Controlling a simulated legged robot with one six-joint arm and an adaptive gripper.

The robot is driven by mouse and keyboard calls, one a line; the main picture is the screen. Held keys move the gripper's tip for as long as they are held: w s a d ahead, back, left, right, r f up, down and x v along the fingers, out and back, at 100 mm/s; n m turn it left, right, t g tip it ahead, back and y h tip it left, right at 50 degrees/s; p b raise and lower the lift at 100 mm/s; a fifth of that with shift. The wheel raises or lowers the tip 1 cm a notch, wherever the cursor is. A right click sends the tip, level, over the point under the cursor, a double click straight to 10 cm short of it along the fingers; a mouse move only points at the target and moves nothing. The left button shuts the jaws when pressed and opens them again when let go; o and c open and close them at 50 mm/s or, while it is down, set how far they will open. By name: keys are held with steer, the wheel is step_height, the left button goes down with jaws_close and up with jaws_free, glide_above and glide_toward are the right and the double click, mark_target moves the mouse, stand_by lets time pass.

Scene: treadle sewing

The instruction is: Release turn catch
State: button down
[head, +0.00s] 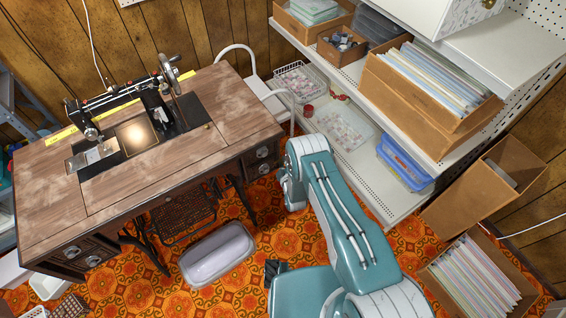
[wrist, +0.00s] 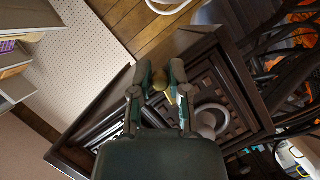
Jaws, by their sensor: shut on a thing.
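In the wrist view my gripper (wrist: 161,74) has its two dark fingers closed about a small brass turn catch (wrist: 160,82). The catch sits at the front of the dark wooden sewing cabinet, beside a carved drawer front (wrist: 225,92) with a round ring pull (wrist: 209,118). My fingers partly cover the catch, so its exact angle cannot be told. In the head view the sewing table (head: 185,165) stands at the left with its drawers (head: 262,160) at the right end. My teal arm reaches toward them; the fingertips and the catch are hidden there.
The black sewing machine (head: 125,98) stands on the tabletop. White shelves (head: 350,120) with boxes and bins are at the right. A grey tub (head: 217,255) lies on the orange patterned floor. A white chair (head: 262,88) stands behind the table. Cardboard boxes (head: 485,280) fill the lower right.

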steer(key=shift+a, duration=0.15)
steer(key=m+g+y, duration=0.1)
steer(key=m, duration=0.1)
steer(key=shift+m+g, duration=0.3)
steer(key=shift+m, duration=0.1)
steer(key=m+g+y, duration=0.1)
steer(key=m, duration=0.2)
steer(key=shift+y, duration=0.4)
steer(key=m+g+y, duration=0.2)
steer(key=m, duration=0.1)
steer(key=shift+m, duration=0.4)
steer(key=shift+m+g+y, duration=0.3)
steer(key=shift+m+y, duration=0.5)
steer(key=shift+m, duration=0.4)
steer(key=shift+w, duration=0.1)
steer(key=c, duration=0.6)
jaws_free()
